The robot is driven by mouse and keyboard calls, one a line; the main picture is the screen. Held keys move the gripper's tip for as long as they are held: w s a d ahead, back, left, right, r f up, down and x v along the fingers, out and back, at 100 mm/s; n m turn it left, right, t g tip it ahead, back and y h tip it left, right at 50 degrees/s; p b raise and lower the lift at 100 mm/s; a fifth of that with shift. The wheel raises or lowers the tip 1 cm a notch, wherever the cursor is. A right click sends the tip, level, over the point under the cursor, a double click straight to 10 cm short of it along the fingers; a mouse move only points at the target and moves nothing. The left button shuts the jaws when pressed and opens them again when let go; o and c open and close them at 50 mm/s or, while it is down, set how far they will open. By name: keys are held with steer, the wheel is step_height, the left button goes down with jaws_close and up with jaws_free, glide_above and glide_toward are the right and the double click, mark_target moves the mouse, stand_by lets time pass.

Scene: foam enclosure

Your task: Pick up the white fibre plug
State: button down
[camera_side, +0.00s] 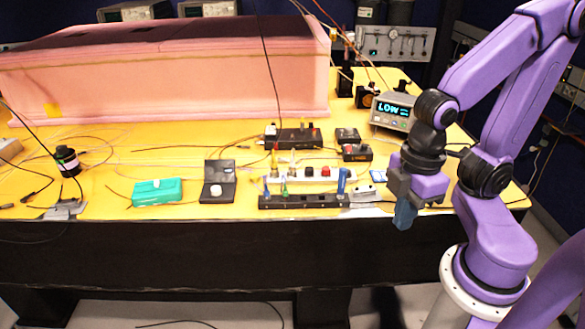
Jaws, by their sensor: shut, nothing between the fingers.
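My gripper (404,216) hangs at the front edge of the table, right of the black rail, pointing down. Its fingers are shut with nothing between them. A small white piece (215,191) sits on the black holder left of the rail, well apart from my gripper; it is too small to tell whether it is the fibre plug. Other small white parts (325,171) show on the bar behind the rail, also too small to identify.
The black rail (300,202) carries blue and green upright parts. A teal box (157,192) lies at left. A meter reading "LOW" (393,112) stands behind my gripper. The pink foam enclosure (170,85) fills the back left. Thin cables cross the yellow tabletop (110,165).

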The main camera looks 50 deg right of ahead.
steer(key=c, duration=1.8)
jaws_free()
steer(key=o, duration=0.9)
